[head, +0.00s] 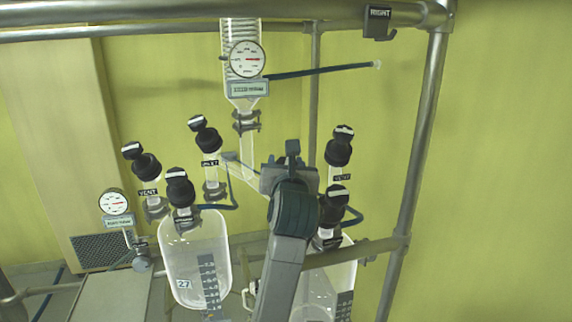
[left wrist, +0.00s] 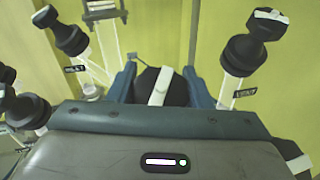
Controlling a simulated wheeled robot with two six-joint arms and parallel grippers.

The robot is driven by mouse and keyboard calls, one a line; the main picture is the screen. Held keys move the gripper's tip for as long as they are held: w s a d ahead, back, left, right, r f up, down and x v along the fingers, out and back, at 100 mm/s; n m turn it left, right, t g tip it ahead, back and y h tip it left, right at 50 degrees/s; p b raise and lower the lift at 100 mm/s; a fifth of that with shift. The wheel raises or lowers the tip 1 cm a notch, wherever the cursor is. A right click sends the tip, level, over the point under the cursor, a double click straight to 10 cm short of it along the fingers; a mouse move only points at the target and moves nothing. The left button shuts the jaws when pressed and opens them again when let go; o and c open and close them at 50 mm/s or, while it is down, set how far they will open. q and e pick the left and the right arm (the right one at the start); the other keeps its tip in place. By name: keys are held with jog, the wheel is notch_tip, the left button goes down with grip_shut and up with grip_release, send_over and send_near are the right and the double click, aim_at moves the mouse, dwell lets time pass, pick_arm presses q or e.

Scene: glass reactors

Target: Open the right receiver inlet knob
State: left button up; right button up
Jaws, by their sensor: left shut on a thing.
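The right receiver inlet knob (left wrist: 160,88) is black with a white bar on top. It sits between the two blue fingers of my left gripper (left wrist: 161,86), which is shut on it. The white bar runs nearly up and down in the left wrist view, leaning slightly right. In the head view my left gripper (head: 291,160) stands over the right receiver (head: 345,262) and hides this knob and its label. To its right is the right vent knob (head: 338,150), also in the left wrist view (left wrist: 255,42). My right gripper is out of view.
Another black knob (head: 335,198) stands close right of my arm. The left receiver (head: 195,260) carries inlet (head: 205,135) and vent (head: 146,166) knobs. A glass column with a gauge (head: 247,59) hangs behind. A metal post (head: 415,160) stands right.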

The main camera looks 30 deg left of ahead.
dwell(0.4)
pick_arm(q)
jog(key=o, duration=1)
jog(key=shift+w+a, duration=0.1)
jog(key=shift+f, duration=0.1)
